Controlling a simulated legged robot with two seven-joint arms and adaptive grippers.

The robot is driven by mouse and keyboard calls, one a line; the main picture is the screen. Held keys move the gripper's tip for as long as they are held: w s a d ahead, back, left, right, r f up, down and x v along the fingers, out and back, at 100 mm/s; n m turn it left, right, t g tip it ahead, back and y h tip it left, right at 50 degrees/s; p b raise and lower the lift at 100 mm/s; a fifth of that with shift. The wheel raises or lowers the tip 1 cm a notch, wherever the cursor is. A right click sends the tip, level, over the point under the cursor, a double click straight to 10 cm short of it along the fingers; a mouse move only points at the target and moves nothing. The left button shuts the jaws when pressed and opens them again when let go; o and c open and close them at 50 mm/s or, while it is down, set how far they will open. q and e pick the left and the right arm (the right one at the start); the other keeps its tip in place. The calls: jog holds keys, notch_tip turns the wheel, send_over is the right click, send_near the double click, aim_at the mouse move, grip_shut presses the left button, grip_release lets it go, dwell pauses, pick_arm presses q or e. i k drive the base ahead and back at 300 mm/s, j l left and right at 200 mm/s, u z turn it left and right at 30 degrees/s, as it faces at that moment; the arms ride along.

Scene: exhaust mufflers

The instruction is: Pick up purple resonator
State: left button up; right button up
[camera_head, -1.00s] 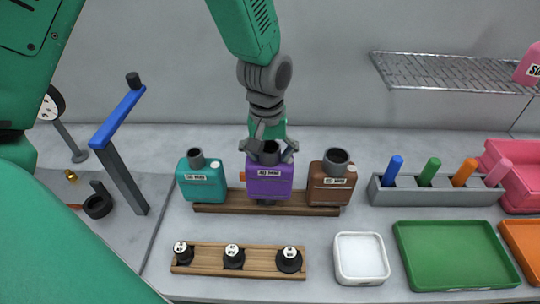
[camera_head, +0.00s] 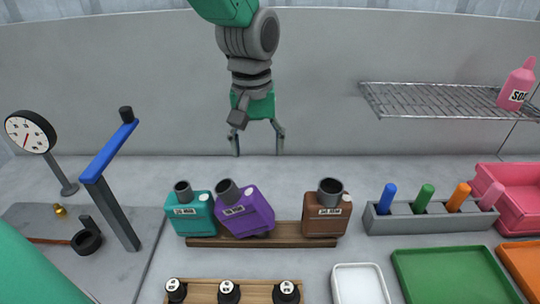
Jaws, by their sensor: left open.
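The purple resonator (camera_head: 245,212) is tilted on the wooden rack (camera_head: 285,236), leaning to the left against or close beside the teal resonator (camera_head: 190,214). A brown resonator (camera_head: 327,212) stands upright at the rack's right end, with a gap between it and the purple one. My left gripper (camera_head: 258,152) is open and empty, above and slightly behind the purple resonator, with its fingers pointing down. My right gripper is not in view.
A post with a blue bar (camera_head: 108,152) and a dial gauge (camera_head: 30,133) stand at left. A wooden strip (camera_head: 205,290) with black fittings lies in front. A white tray (camera_head: 360,285), green tray (camera_head: 452,277) and peg holder (camera_head: 430,222) are at right. A wire shelf (camera_head: 430,98) hangs behind.

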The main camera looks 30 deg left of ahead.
aim_at(245, 211)
jog(key=k, duration=1)
